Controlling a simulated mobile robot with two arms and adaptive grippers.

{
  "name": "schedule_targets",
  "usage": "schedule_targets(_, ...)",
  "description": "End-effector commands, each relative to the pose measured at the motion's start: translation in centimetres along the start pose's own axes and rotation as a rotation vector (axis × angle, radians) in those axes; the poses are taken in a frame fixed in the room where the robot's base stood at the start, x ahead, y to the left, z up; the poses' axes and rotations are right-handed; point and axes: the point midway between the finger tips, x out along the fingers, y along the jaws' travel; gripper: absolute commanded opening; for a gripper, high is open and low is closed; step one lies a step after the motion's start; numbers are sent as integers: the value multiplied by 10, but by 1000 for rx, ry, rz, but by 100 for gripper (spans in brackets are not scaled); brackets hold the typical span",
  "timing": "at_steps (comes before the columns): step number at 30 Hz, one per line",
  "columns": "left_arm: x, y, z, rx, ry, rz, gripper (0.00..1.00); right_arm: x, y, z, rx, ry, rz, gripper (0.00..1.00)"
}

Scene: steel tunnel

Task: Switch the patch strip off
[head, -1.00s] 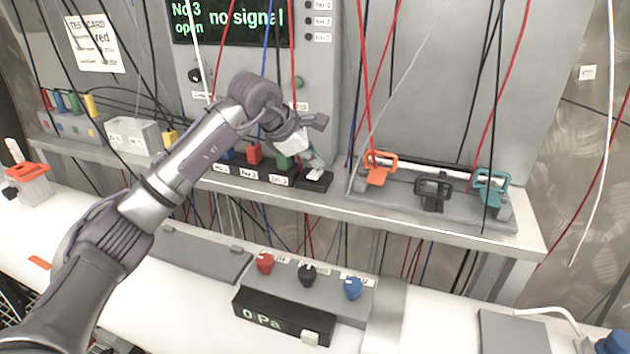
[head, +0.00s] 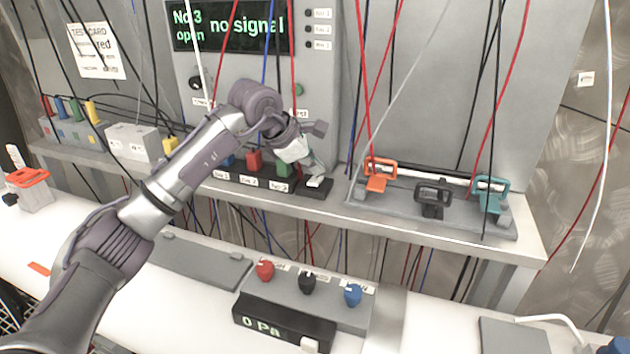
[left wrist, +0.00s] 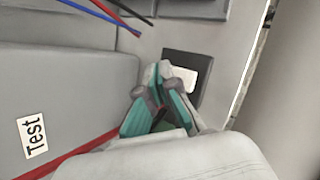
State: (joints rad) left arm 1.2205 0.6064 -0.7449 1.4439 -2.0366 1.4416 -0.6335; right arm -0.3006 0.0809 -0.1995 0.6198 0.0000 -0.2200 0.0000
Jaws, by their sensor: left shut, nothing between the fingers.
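The patch strip (head: 235,175) is a black bar on the shelf, with blue, red and green plugs and number labels. At its right end is a black switch block with a white rocker (head: 315,182). My left gripper (head: 310,168) is shut and empty, with its fingertips at the rocker; whether they touch it I cannot tell. In the left wrist view the closed fingertips (left wrist: 162,72) lie beside the white rocker (left wrist: 187,78) on its dark block. My arm and gripper hide part of the strip. My right gripper is not in view.
A grey cabinet with a screen (head: 230,25) reading "No 3 open no signal" stands behind. Hanging cables cross the space. A rack with orange, black and teal clamps (head: 433,195) is to the right. A knob console (head: 307,290) sits below.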

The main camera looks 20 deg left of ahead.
Motion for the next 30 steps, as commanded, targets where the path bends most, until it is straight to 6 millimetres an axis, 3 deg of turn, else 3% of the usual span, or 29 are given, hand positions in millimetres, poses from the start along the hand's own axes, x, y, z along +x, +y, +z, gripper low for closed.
schedule_targets(30,6,-5,-5,0,1,0,0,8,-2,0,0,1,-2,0)
